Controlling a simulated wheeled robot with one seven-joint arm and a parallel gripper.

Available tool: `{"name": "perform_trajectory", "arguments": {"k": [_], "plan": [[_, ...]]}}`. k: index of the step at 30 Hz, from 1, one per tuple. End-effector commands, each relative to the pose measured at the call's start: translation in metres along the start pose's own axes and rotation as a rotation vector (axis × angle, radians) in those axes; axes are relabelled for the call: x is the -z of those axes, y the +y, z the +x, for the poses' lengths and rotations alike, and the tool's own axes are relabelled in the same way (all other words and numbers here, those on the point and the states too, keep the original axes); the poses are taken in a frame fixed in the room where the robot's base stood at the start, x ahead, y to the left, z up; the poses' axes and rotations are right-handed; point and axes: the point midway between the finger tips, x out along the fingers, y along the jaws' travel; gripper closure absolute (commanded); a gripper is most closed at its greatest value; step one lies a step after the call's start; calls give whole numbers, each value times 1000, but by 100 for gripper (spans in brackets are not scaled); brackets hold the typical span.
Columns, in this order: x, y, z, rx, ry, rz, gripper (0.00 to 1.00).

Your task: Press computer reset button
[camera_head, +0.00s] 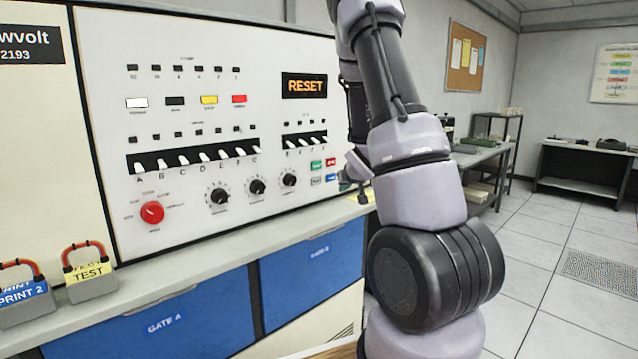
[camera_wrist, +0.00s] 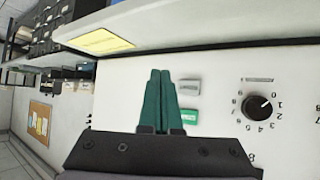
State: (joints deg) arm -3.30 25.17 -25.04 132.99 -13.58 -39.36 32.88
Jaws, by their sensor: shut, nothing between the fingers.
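The computer panel (camera_head: 200,110) is white, and its display (camera_head: 305,85) reads RESET. Low on its right side is a cluster of small buttons: green (camera_head: 316,165), red (camera_head: 330,162), white (camera_head: 316,181) and blue (camera_head: 331,178). Their labels are too small to read. My gripper (camera_head: 345,181) is just right of this cluster, partly hidden by my arm. In the wrist view its green fingers (camera_wrist: 160,73) are shut and empty, beside the white button (camera_wrist: 188,87) and green button (camera_wrist: 189,116). The red and blue buttons do not show there. I cannot tell whether the fingertips touch anything.
A black knob (camera_wrist: 258,105) is on the panel beside the buttons, and a red knob (camera_head: 152,212) is farther left. A ledge (camera_head: 240,235) runs below the panel, with tagged blocks (camera_head: 90,285) at left. A yellow label (camera_wrist: 100,41) lies on the ledge near my gripper.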

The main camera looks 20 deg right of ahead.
Motion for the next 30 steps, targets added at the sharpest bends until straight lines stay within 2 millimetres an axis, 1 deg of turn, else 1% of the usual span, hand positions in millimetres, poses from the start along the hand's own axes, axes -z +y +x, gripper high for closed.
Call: {"name": "perform_trajectory", "arguments": {"k": [5, 15, 21, 30], "plan": [[5, -5, 6, 1, 0, -2, 100], [28, -29, 39, 2, 1, -3, 100], [39, -39, 54, 0, 0, -1, 100], [45, -45, 61, 0, 0, 0, 100]]}}
